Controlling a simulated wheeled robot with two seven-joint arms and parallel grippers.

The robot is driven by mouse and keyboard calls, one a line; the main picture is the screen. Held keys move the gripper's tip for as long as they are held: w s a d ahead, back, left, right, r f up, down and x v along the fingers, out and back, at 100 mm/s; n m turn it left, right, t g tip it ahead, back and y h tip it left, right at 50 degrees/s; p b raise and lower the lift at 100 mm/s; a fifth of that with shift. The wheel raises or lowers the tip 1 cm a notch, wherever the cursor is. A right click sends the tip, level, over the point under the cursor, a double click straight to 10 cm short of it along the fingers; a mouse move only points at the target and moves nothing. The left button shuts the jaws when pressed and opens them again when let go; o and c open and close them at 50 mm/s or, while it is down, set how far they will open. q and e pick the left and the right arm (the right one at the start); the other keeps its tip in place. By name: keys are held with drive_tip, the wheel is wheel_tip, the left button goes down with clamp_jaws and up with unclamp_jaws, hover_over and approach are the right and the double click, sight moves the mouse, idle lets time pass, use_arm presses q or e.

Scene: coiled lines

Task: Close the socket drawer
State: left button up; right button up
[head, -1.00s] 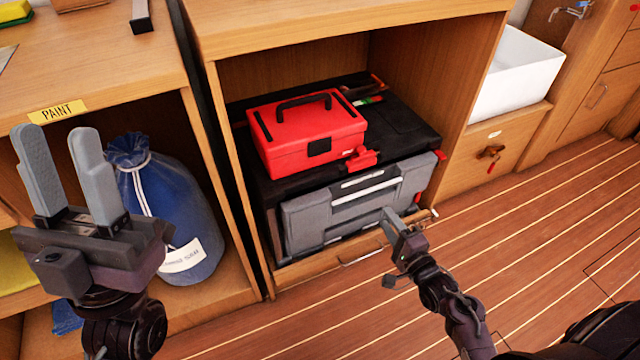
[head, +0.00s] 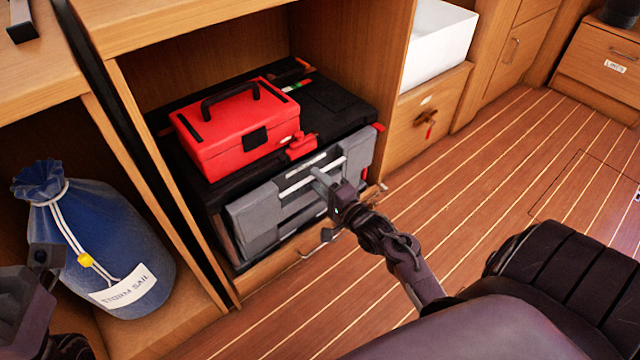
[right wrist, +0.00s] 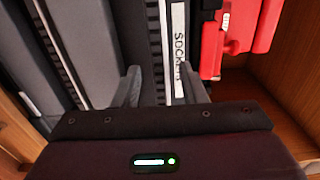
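The black toolbox (head: 335,105) stands inside the low wooden cabinet. Its grey drawer fronts (head: 255,218) face me and stick out ahead of the black body. In the right wrist view a white label strip (right wrist: 178,45) reads "SOCKE…", with its end hidden. My right gripper (head: 318,175) is at the grey front, near its middle right. In the right wrist view its fingers (right wrist: 158,75) are apart, with the drawer's edge strips beyond them. I cannot tell whether they touch.
A red toolbox (head: 235,135) sits on the black one. A wooden ledge (head: 285,262) runs below the drawers. A white basin (head: 435,45) is at right.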

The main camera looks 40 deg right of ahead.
sight(309, 174)
clamp_jaws()
drive_tip(key=w, duration=0.4)
drive_tip(key=shift+w+a, duration=0.15)
drive_tip(key=shift+a, duration=0.05)
unclamp_jaws()
drive_tip(key=shift+p, duration=0.3)
